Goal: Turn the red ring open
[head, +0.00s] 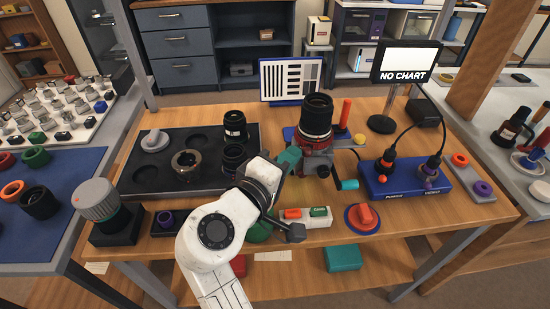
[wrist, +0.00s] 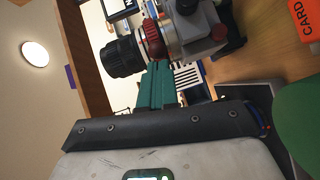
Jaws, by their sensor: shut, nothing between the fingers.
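The red ring (head: 318,146) sits around the base of the upright black lens (head: 316,113), on a stand on the table. In the wrist view, the picture is turned sideways, and the red ring (wrist: 153,38) shows between the black lens barrel (wrist: 122,57) and a grey mount. My gripper (head: 291,157) has teal fingers and is just left of the ring in the head view. In the wrist view, the fingertips of my gripper (wrist: 160,66) are shut and empty, close to the ring; I cannot tell whether they touch it.
A teal-ended crank (head: 347,184) sticks out in front of the stand. An orange upright handle (head: 345,113) stands behind right. A blue power box (head: 405,182) with cables is to the right. A black tray (head: 170,180) with lens parts is left. A red knob (head: 363,217) is in front.

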